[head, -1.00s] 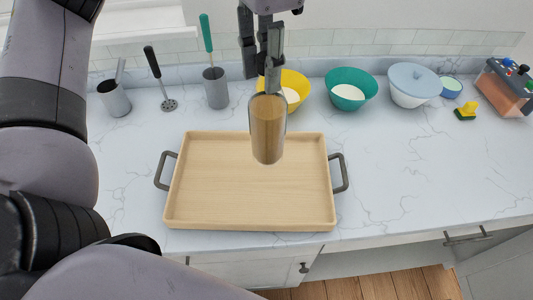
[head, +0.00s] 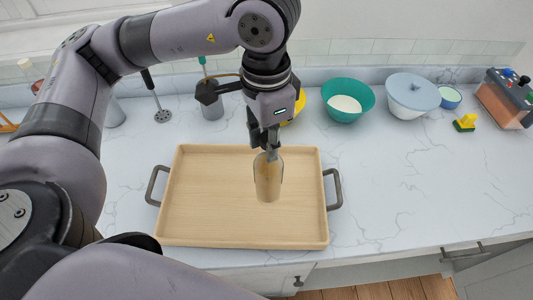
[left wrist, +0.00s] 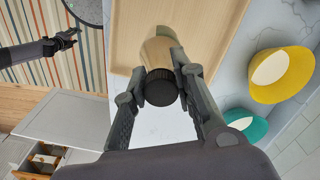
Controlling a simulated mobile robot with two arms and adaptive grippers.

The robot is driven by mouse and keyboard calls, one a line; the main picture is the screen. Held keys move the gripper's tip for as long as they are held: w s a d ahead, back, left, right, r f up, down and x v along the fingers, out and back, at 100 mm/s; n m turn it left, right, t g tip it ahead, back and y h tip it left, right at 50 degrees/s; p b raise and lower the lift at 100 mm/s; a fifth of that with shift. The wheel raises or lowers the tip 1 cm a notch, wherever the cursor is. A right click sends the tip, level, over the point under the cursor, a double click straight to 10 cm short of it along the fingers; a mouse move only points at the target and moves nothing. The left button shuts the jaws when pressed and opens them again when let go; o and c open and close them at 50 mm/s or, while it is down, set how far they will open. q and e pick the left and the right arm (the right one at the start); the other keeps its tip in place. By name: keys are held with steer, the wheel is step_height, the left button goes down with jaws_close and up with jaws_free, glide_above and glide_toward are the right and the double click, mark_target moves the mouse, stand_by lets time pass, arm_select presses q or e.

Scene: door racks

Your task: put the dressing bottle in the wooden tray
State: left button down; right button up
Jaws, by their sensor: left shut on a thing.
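The dressing bottle (head: 268,182) is clear with a tan filling. Its black cap shows in the left wrist view, where the bottle (left wrist: 157,52) points away from the camera. My left gripper (head: 265,146) is shut on the bottle at its cap end, and the bottle hangs roughly upright over the tray. The wooden tray (head: 205,205) lies on the counter, empty, with a dark handle at each side. I cannot tell whether the bottle's base touches the tray. My right gripper (left wrist: 66,40) shows small and dark in the left wrist view; its jaw state is unclear.
A sponge (head: 465,122) and a condiment box (head: 503,100) are at the right. The counter right of the tray is clear.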

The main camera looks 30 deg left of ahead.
mark_target(268, 170)
arm_select(q)
steer(key=shift+f, duration=0.7)
step_height(268, 170, down, 4)
steer(key=shift+f+p, duration=0.15)
steer(key=shift+p, duration=0.4)
steer(key=shift+f+b, duration=0.15)
steer(key=shift+b, duration=0.15)
steer(key=c, duration=1.3)
jaws_free()
